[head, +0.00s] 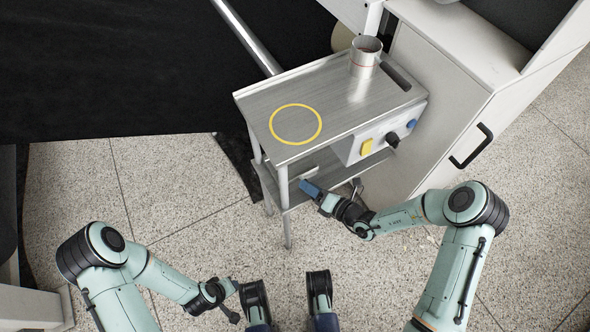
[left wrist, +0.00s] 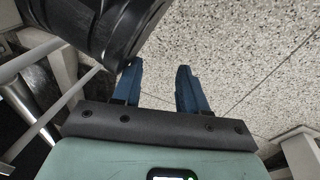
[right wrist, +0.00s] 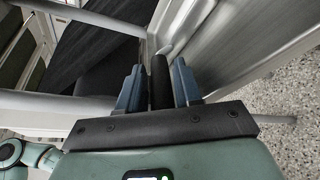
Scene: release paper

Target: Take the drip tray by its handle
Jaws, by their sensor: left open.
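My right gripper (head: 312,188) is at the front edge of the cart's lower shelf, below the control box. In the right wrist view, a black bar-shaped handle (right wrist: 160,82) stands between the fingers of this gripper, close to the right finger; firm contact cannot be told. Pale metal, seemingly the drip tray (right wrist: 190,38), lies just beyond the handle. In the head view the handle is hidden by the gripper. My left gripper (head: 228,298) is low over the floor. It is open and empty, its blue fingers apart in the left wrist view (left wrist: 158,85).
The steel cart (head: 345,108) carries a metal cup (head: 365,57) and a yellow ring marking (head: 296,124) on top. Its control box has a yellow switch (head: 366,147) and a blue knob (head: 411,124). A white cabinet (head: 440,75) stands right. Speckled floor lies clear in front.

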